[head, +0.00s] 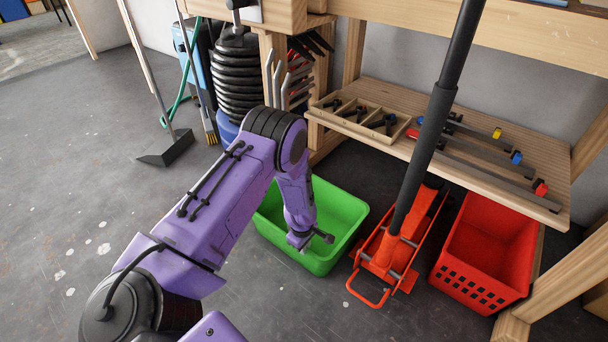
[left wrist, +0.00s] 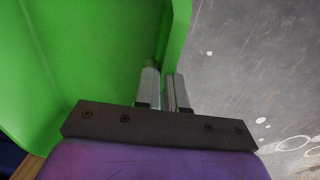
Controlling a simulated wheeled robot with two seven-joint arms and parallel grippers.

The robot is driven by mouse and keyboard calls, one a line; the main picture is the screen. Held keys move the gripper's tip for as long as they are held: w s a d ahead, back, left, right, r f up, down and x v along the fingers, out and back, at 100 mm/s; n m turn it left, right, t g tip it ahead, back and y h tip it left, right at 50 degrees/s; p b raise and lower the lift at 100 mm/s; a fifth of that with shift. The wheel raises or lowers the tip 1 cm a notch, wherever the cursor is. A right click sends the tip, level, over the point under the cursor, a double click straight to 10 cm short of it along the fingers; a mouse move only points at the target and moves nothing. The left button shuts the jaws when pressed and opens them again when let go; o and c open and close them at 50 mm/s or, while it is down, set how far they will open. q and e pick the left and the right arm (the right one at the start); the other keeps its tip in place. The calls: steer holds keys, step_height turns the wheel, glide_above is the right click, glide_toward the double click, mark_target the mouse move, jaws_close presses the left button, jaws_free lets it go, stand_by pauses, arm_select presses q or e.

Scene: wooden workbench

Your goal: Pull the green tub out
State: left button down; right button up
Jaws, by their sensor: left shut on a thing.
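The green tub (head: 341,210) stands on the floor by the bench's lower shelf, open at the top. It looks empty where I can see inside. My left gripper (head: 308,243) reaches down to the tub's near side. In the left wrist view, the tub (left wrist: 85,50) fills the left half, and my left gripper (left wrist: 165,88) is shut on its wall, one finger on the inner side and one on the outer side. My arm hides part of the tub in the head view. My right gripper is not in view.
An orange floor jack (head: 392,250) with a long dark handle stands just right of the tub. A red crate (head: 485,280) is further right. The wooden shelf (head: 420,150) with clamps overhangs behind. The floor (head: 60,190) at left is clear.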

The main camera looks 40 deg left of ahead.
arm_select(q)
steer(key=shift+s, duration=0.1)
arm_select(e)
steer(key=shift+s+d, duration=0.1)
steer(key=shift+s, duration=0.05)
arm_select(q)
steer(key=c, duration=1.1)
jaws_free()
steer(key=shift+a, duration=0.1)
steer(key=r+p, duration=0.1)
steer(key=r, duration=0.2)
steer(key=r+p, duration=0.2)
steer(key=r, duration=0.2)
steer(key=r+p, duration=0.2)
steer(key=r, duration=0.1)
steer(key=shift+s+r, duration=0.3)
steer(key=shift+s, duration=0.1)
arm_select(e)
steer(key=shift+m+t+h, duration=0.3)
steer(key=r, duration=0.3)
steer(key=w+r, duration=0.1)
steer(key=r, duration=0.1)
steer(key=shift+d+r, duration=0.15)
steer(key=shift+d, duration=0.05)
